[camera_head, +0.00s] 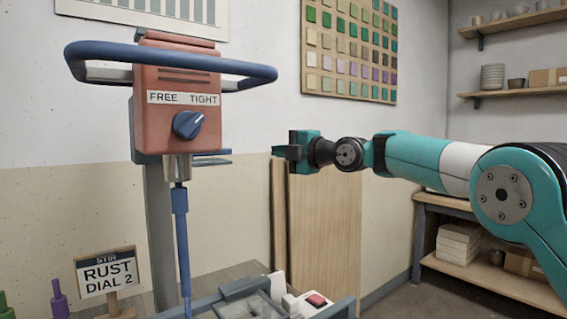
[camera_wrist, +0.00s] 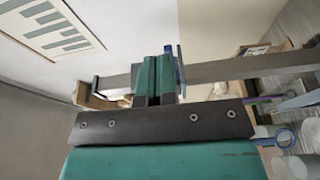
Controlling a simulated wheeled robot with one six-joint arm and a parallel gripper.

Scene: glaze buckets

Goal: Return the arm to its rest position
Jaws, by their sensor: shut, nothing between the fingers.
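My gripper (camera_head: 284,151) is at the end of my teal and white arm, which reaches in from the right in the head view. It is shut and empty, held in the air to the right of the red mixer head (camera_head: 178,95). In the wrist view my gripper's closed fingers (camera_wrist: 154,75) point away from the camera. The mixer head has a blue dial (camera_head: 187,124) under the words FREE and TIGHT. A blue handlebar (camera_head: 225,68) loops around its top. A blue stirring shaft (camera_head: 183,240) hangs below.
A sign (camera_head: 107,272) reads STIR RUST DIAL 2. A small box with a red button (camera_head: 316,300) is at the bench front. Wooden boards (camera_head: 325,230) lean against the wall behind my gripper. Shelves (camera_head: 505,94) with pots are at the right. Air between mixer and gripper is clear.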

